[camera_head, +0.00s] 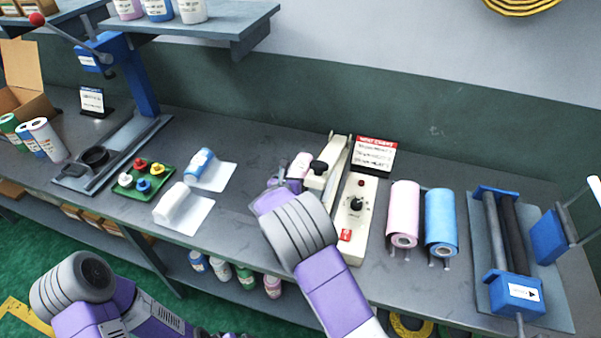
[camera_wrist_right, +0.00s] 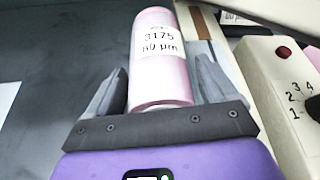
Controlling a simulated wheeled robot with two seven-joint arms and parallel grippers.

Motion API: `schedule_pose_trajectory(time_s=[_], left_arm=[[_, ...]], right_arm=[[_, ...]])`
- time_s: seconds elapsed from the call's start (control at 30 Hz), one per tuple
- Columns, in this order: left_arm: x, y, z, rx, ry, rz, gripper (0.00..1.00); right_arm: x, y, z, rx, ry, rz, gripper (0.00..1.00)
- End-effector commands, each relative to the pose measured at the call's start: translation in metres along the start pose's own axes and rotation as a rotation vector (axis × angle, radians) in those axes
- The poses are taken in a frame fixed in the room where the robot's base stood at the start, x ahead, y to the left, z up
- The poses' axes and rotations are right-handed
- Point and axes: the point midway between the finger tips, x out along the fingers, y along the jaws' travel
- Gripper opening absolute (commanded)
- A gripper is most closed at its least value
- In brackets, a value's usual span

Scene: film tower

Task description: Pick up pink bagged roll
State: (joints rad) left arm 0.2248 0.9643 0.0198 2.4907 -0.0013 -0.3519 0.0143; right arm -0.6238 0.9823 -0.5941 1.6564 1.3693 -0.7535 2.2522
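In the head view my right wrist hides most of the right gripper (camera_head: 284,184) and the roll's lower part. My left gripper is out of view; only the left arm shows.
The heat sealer (camera_head: 354,210) stands close to the right of the roll. Pink (camera_head: 403,213) and blue film rolls (camera_head: 441,217) lie further right. A blue bagged roll (camera_head: 200,163) and a white one (camera_head: 173,203) lie on pads at left. Bench between is clear.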

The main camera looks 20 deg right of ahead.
Motion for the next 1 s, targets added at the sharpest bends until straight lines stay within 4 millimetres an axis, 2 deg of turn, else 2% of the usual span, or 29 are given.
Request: schedule_pose_trajectory(time_s=[0.03, 0.3, 0.33, 0.67, 0.97, 1.0], left_arm=[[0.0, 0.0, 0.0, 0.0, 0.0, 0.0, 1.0], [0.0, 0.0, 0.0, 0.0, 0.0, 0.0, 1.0], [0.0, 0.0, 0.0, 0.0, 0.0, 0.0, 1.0], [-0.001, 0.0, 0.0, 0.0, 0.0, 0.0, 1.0], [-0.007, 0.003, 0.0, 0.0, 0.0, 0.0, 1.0], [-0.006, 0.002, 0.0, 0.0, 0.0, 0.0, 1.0]], right_arm=[[0.0, 0.0, 0.0, 0.0, 0.0, 0.0, 0.77], [0.0, 0.0, 0.0, 0.0, 0.0, 0.0, 0.36], [0.0, 0.0, 0.001, 0.001, -0.002, 0.0, 0.33], [-0.002, -0.001, 0.005, 0.003, -0.003, 0.0, 0.33], [-0.014, -0.007, 0.035, 0.006, -0.005, 0.001, 0.33], [-0.02, -0.005, 0.033, 0.002, -0.003, 0.003, 0.33]])
